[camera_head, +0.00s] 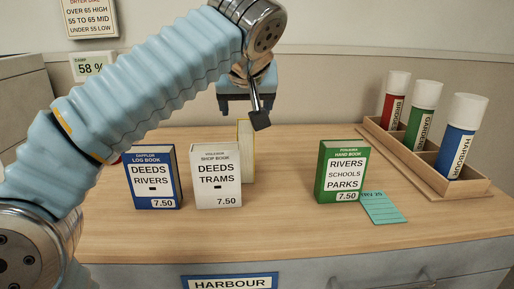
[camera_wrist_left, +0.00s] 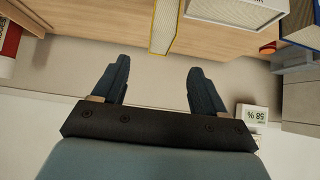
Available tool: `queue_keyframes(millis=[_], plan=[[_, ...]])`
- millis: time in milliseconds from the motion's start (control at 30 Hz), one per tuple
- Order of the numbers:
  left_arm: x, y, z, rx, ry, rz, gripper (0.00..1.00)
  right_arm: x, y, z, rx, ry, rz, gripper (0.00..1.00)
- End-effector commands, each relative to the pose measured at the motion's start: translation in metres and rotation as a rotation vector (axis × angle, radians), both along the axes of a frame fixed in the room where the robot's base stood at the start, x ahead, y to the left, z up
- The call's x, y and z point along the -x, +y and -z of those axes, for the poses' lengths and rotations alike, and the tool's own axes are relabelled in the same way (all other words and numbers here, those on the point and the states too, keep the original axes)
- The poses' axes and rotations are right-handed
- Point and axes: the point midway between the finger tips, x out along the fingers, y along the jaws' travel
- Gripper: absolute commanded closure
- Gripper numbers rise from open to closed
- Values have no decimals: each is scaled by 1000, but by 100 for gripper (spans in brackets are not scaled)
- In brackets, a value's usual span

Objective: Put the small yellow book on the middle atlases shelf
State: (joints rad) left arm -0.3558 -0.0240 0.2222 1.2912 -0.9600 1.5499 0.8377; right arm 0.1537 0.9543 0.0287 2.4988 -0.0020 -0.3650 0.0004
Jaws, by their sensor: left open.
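The small yellow book (camera_head: 246,150) stands upright on the wooden table, partly hidden behind the white book. Its yellow-edged, pale side also shows at the top middle of the left wrist view (camera_wrist_left: 164,28). My left gripper (camera_head: 258,116) is above and just behind the yellow book in the head view. In the left wrist view my left gripper (camera_wrist_left: 155,75) has its two dark fingers wide apart with nothing between them, and the book lies beyond the fingertips. My right gripper is not in view. No atlases shelf can be made out.
A blue book (camera_head: 152,180), a white book (camera_head: 217,178) and a green book (camera_head: 341,172) stand on the table (camera_head: 285,225). A teal card (camera_head: 383,207) lies beside the green one. A wooden rack (camera_head: 450,184) holds three tubes at right. A wall is behind.

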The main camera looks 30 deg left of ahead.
Motion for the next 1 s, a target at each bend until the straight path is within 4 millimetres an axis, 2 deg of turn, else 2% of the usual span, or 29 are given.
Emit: queue_keyframes(millis=[133,400,1000], plan=[[-6,7,12,3,5,-16,28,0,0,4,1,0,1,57],[-40,27,51,3,5,-15,28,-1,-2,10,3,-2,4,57],[-80,52,97,3,3,-12,28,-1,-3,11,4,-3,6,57]])
